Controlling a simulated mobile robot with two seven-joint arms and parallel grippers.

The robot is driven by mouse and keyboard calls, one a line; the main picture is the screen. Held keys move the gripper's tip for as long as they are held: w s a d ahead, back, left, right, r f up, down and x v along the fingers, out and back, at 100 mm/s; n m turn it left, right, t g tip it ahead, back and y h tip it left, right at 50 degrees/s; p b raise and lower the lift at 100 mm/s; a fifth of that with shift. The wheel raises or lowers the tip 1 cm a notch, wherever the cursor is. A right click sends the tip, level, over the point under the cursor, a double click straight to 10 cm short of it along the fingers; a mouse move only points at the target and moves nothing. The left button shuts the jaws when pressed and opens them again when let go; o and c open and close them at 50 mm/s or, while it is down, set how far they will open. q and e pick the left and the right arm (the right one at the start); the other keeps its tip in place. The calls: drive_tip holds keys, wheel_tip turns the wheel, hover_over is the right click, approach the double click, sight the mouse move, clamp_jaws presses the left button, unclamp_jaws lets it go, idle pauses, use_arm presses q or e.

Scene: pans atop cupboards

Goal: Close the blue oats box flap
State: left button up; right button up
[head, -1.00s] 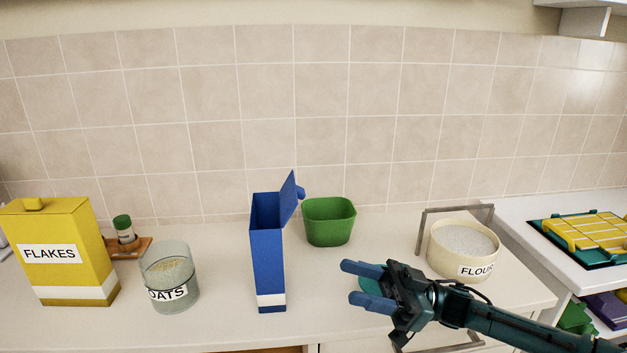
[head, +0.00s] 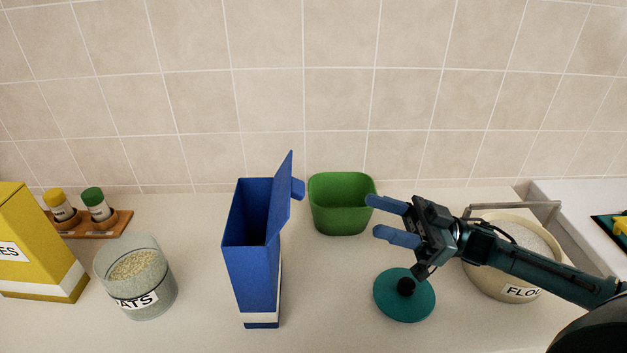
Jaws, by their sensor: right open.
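The tall blue box (head: 252,285) stands upright on the counter in the middle of the head view. Its top is open, and its flap (head: 282,197) stands up from the right side with a small tab pointing right. No oats label shows on the visible faces of the box. My right gripper (head: 373,217) is open and empty, to the right of the box and apart from it, with its blue fingers pointing left toward the flap. My left gripper is not in view.
A green bin (head: 342,212) stands behind, between box and gripper. A teal lid (head: 404,297) lies below the gripper. A flour pot (head: 490,275) is partly behind my arm. A glass oats jar (head: 137,285), yellow flakes box (head: 35,245) and spice rack (head: 118,222) stand left.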

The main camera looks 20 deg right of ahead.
drive_tip(key=p, duration=0.4)
approach(289, 197)
drive_tip(key=w+a, duration=0.5)
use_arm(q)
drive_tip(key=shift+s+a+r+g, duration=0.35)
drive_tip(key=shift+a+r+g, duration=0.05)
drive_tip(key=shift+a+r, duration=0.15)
use_arm(e)
drive_tip(key=shift+w+a+r, duration=0.2)
drive_tip(key=shift+w+r, duration=0.15)
drive_tip(key=c, duration=1)
